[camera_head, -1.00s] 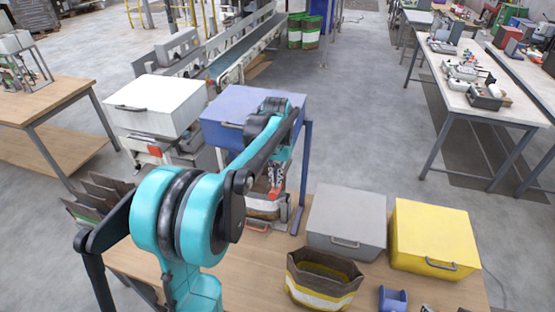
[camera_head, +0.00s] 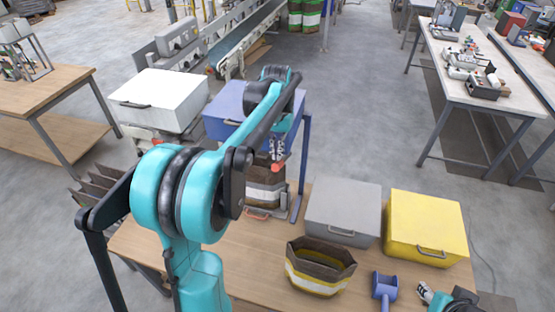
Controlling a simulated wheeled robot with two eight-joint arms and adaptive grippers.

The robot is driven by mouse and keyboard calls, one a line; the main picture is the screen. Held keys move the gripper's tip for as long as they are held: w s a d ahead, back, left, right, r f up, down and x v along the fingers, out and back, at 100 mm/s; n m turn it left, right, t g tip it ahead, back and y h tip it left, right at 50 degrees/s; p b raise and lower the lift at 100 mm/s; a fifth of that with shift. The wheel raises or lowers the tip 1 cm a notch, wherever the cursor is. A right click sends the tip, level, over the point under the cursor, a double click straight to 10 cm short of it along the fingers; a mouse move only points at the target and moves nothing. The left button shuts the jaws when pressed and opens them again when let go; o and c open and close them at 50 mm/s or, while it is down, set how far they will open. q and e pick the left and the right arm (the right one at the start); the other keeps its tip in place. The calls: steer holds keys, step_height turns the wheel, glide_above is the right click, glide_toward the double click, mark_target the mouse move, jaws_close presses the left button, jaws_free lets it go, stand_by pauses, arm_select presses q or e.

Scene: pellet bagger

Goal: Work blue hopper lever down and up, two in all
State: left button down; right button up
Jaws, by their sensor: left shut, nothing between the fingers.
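The blue hopper (camera_head: 225,103) stands at the back of the bench, partly hidden behind my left arm. Its red lever handle (camera_head: 279,167) shows just below my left gripper (camera_head: 277,152). The gripper is shut with nothing between its fingers; its tips are at or very near the handle, and I cannot tell whether they touch. An open bag (camera_head: 266,188) with a white band is below the hopper. My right gripper (camera_head: 425,292) shows only in part at the lower right, too small to tell its state.
A white hopper (camera_head: 158,98) stands left of the blue one. A grey box (camera_head: 343,207), a yellow box (camera_head: 427,222), an open striped bag (camera_head: 320,267) and a blue scoop (camera_head: 384,286) occupy the bench's right half. Bare wood shows at front centre.

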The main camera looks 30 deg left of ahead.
arm_select(q)
step_height(320, 180, down, 20)
steer(key=s+f+b, duration=0.1)
steer(key=s+b, duration=0.1)
steer(key=b, duration=1.2)
steer(key=r+p, duration=0.4)
steer(key=r, duration=0.3)
steer(key=w+r+p, duration=0.1)
steer(key=r+p, duration=0.4)
steer(key=r, duration=0.2)
steer(key=w+r+p, duration=0.1)
steer(key=r+p, duration=0.4)
steer(key=r, duration=0.2)
steer(key=shift+r, duration=0.15)
